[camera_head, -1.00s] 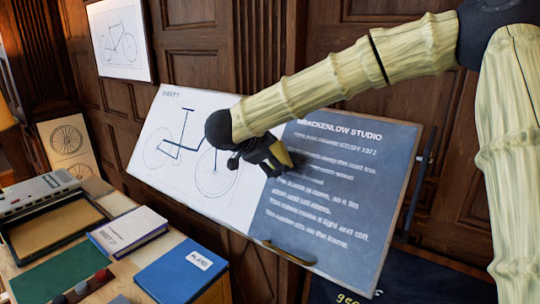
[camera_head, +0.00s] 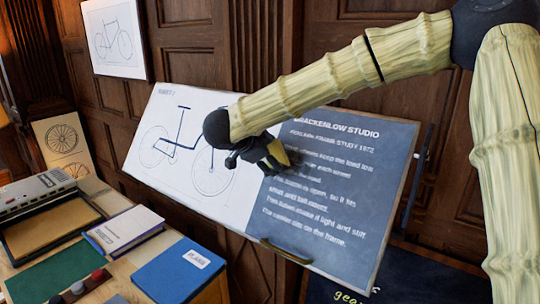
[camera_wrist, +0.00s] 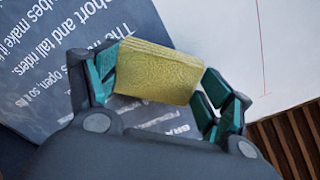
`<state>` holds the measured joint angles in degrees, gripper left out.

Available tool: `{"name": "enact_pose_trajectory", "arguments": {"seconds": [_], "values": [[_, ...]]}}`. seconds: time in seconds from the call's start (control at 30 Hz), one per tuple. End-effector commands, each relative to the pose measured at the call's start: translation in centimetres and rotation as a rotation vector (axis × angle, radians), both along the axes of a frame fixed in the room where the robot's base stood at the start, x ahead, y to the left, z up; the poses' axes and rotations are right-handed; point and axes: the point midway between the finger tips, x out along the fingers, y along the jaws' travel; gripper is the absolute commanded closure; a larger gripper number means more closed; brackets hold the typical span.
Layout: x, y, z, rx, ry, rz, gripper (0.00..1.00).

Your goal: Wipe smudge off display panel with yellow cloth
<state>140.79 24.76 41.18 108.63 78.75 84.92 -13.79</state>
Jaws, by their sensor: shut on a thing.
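The display panel is a tilted board with a white bicycle drawing on its left and a dark blue text half (camera_head: 325,215) on its right. My gripper (camera_head: 273,158) is at the upper left of the blue half, near the seam with the drawing. It is shut on a folded yellow cloth (camera_head: 278,151). In the wrist view the cloth (camera_wrist: 157,72) is held between both fingers, over the edge between the blue text and the white sheet. I cannot tell whether the cloth touches the panel.
A desk at the lower left holds a blue book (camera_head: 180,270), a white-covered book (camera_head: 125,230), a green mat (camera_head: 60,268) and a grey device (camera_head: 32,195). A brass handle (camera_head: 285,252) is on the panel's lower edge. Wood panelling stands behind.

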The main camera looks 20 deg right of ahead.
Motion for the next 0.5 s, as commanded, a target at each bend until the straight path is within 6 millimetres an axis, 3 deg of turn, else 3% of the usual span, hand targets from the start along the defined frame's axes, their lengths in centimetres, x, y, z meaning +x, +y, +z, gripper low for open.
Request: {"name": "enact_pose_trajectory", "arguments": {"seconds": [0.5], "values": [[0.41, -0.52, -0.47, 0.0, 0.0, 0.0, 0.39]]}}
